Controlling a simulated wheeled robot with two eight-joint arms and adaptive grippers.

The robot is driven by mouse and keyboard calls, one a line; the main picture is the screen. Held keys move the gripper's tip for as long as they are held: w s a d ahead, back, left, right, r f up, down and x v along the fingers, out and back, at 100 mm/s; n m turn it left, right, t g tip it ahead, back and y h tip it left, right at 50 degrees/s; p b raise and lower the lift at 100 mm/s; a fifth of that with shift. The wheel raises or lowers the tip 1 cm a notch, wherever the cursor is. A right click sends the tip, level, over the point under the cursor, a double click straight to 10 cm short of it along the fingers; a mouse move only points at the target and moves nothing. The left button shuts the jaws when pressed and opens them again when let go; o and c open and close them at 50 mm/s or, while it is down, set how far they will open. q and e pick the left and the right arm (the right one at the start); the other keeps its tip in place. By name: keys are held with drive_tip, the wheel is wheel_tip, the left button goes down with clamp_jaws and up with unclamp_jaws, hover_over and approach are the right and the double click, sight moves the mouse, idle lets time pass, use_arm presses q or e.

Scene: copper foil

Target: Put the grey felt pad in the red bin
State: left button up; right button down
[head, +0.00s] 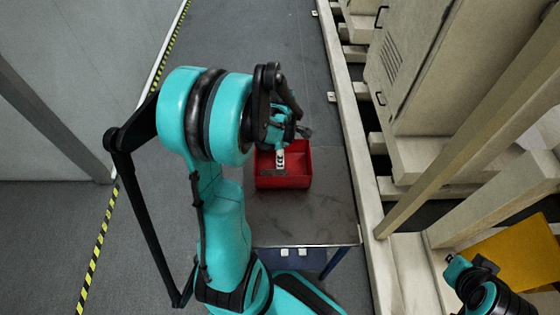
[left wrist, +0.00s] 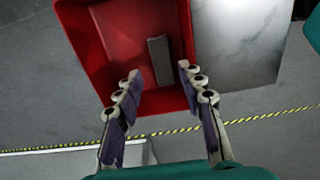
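The red bin (head: 300,178) stands on the dark table beneath my left arm in the head view; it also fills the upper left of the left wrist view (left wrist: 98,48). The grey felt pad (left wrist: 158,62) is a narrow grey block inside the bin, apart from the fingers. In the head view I cannot clearly tell it from the fingers. My left gripper (left wrist: 160,76) is open over the bin, with nothing between its fingertips. In the head view my left arm partly hides it. My right gripper (head: 482,266) is at the lower right, away from the bin; its fingers are unclear.
The table (head: 318,225) has bare room in front of the bin. Pale beams and a cabinet (head: 415,70) stand along the right side. A yellow panel (head: 515,250) lies at the lower right. Yellow-black floor tape (head: 100,240) runs along the left.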

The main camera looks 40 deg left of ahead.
use_arm(q)
drive_tip(key=s+d+r+m+t, duration=0.2)
drive_tip(key=d+r+m, duration=0.5)
drive_tip(key=m, duration=0.6)
drive_tip(key=s+d+r+m+t, duration=0.3)
drive_tip(key=d+r+m+t, duration=0.2)
drive_tip(key=m, duration=0.8)
drive_tip(key=d+r, duration=0.3)
drive_tip(key=d, duration=0.2)
drive_tip(key=shift+d+r, duration=0.2)
drive_tip(key=shift+d, duration=0.15)
drive_tip(key=shift+s, duration=0.1)
wheel_tip(320, 180, down, 4)
drive_tip(key=b, duration=0.3)
drive_tip(key=shift+r, duration=0.1)
